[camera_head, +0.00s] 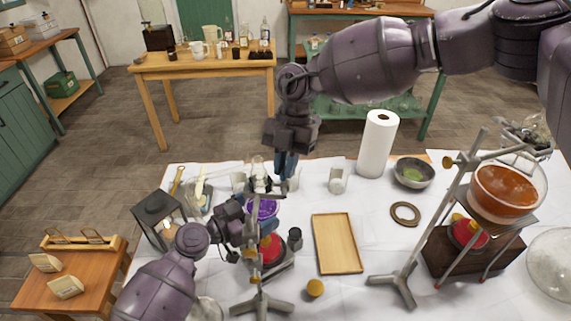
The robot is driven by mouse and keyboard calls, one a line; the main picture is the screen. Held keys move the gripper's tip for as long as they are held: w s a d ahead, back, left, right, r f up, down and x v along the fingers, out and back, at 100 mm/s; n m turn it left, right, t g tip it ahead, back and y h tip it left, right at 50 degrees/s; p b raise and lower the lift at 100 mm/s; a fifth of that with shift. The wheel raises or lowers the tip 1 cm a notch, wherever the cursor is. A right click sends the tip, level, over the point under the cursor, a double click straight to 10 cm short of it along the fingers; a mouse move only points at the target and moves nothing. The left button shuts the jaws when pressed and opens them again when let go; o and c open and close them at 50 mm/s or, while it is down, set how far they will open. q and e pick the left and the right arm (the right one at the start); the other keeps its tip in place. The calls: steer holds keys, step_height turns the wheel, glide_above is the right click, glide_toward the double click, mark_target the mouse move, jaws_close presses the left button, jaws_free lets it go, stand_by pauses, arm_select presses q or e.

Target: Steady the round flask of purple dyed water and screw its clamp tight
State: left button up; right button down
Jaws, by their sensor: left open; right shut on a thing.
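The round flask of purple dyed water (264,207) is upright left of the table's middle, above a red burner (270,250). Its stand (262,304) rises in front of it; the clamp is mostly hidden behind my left gripper. My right gripper (286,180) comes down from above and is shut at the flask's upper right side, on what looks like its neck; the contact is small and hard to see. My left gripper (248,238) is open, just in front of the flask, close to the stand rod and clamp. A loose yellow-brown knob (315,288) lies on the table.
A wooden tray (337,244) lies right of the flask. A paper roll (377,144), a grey bowl (413,172) and a dark ring (405,213) are further back. A black lantern (157,210) stands left.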

steer(key=shift+m, duration=0.4)
steer(key=m+t+y, duration=0.1)
steer(key=m, duration=0.2)
steer(key=shift+d+m, duration=0.1)
steer(key=shift+m, duration=0.3)
steer(key=m+t+y, duration=0.1)
steer(key=m+t, duration=0.1)
steer(key=m, duration=0.2)
steer(key=shift+s+m, duration=0.1)
steer(key=shift+m, duration=0.6)
steer(key=c, duration=1.2)
jaws_free()
steer(key=shift+o, duration=0.2)
steer(key=shift+r, duration=0.1)
steer(key=v, duration=1.2)
steer(key=shift+d, duration=0.2)
